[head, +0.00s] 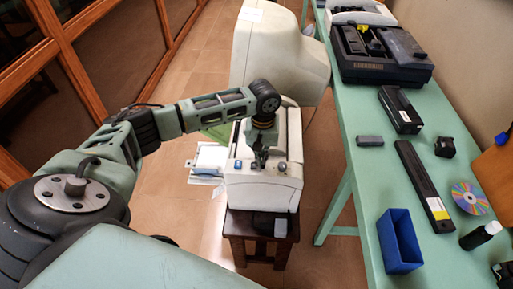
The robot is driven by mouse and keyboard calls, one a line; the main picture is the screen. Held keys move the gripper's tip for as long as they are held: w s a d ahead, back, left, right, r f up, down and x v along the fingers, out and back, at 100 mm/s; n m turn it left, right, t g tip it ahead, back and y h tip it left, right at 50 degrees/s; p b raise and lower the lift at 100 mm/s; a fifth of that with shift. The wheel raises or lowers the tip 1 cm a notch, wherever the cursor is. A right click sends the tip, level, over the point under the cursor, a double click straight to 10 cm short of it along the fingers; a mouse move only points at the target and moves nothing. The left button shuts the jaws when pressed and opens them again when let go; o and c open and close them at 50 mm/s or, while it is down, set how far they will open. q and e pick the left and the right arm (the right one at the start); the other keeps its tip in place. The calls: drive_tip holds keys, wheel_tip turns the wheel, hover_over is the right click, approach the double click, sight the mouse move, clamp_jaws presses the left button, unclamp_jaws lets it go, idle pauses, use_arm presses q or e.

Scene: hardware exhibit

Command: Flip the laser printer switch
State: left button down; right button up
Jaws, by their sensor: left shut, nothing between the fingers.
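The laser printer (262,192) is a white, boxy machine on a dark wooden stool in the middle of the head view. On its top front edge I see a small blue part (238,165) on the left and a small dark part (282,167) on the right; I cannot tell which is the switch. My left gripper (260,165) points down between these two parts, shut and empty, at the printer's front top. I cannot tell whether its fingertips touch the printer. The gripper hides part of the top. My right gripper is out of view.
A green table (360,195) runs along the right with a blue bin (399,240), a disc (470,197), a long black bar (424,185) and a black machine (383,55). A large off-white casing (275,48) stands behind the printer. The stool (262,228) is dark. Floor at left is open.

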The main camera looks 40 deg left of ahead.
use_arm(q)
drive_tip(key=shift+f, duration=0.75)
idle(0.3)
wheel_tip(320, 180, up, 7)
drive_tip(key=p, duration=0.8)
drive_tip(key=shift+r+p, duration=0.1)
drive_tip(key=shift+p, duration=0.3)
drive_tip(key=shift+d, duration=0.1)
